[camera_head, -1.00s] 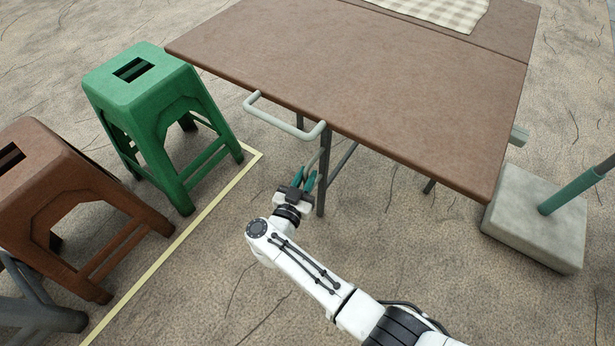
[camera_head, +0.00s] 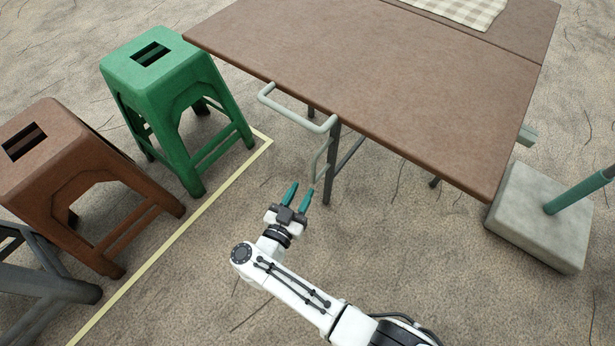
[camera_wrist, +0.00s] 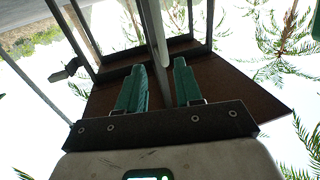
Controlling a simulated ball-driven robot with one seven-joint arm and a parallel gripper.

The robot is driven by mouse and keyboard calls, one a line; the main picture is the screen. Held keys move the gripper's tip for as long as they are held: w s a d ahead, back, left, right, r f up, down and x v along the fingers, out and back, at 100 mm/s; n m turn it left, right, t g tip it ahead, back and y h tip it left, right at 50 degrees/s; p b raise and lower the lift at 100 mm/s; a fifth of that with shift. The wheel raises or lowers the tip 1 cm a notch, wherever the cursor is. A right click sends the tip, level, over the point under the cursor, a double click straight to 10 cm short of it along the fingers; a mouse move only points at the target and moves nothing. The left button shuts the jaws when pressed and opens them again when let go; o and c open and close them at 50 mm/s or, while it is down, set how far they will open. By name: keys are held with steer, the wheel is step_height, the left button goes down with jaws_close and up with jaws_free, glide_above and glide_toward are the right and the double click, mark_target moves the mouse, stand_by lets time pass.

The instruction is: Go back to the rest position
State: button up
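My gripper (camera_head: 298,195) is white and black with two teal fingers. In the head view it is in front of the table's near edge, below the tabletop, left of a table leg. Its fingers are apart with nothing between them. In the wrist view the two fingers (camera_wrist: 160,88) also stand apart, with a gap between them, and the underside of the brown table (camera_wrist: 238,100) and its metal legs show beyond.
A brown folding table (camera_head: 390,90) has a pale handle (camera_head: 300,121) on its near edge. A green stool (camera_head: 165,85) and a brown stool (camera_head: 65,180) stand left. A concrete base (camera_head: 535,220) with a teal pole stands right. The ground around my arm is clear.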

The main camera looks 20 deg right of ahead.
steer(key=shift+v, duration=0.8)
